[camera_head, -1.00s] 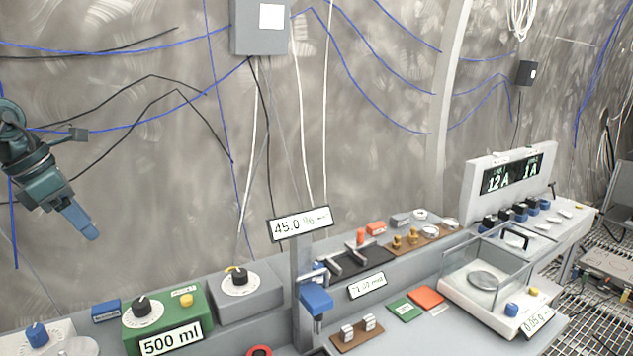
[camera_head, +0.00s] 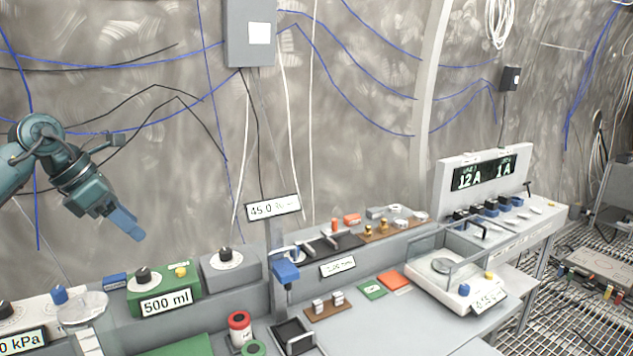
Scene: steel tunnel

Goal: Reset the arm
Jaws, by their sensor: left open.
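My left gripper (camera_head: 126,223) is at the left of the head view, on the arm that comes in from the left edge. It has blue fingers that point down and to the right. It is open and holds nothing that I can see. It hangs in the air in front of the grey wall, above the left end of the bench, apart from the things there. My right gripper is not in view.
Below it stand a green 500 ml box (camera_head: 163,294) and a clear-topped vessel (camera_head: 83,312). A blue-headed stand (camera_head: 285,272) with a 45.0 display (camera_head: 273,208) rises mid-bench. A balance (camera_head: 455,284) and a 12 A panel (camera_head: 483,175) are at the right.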

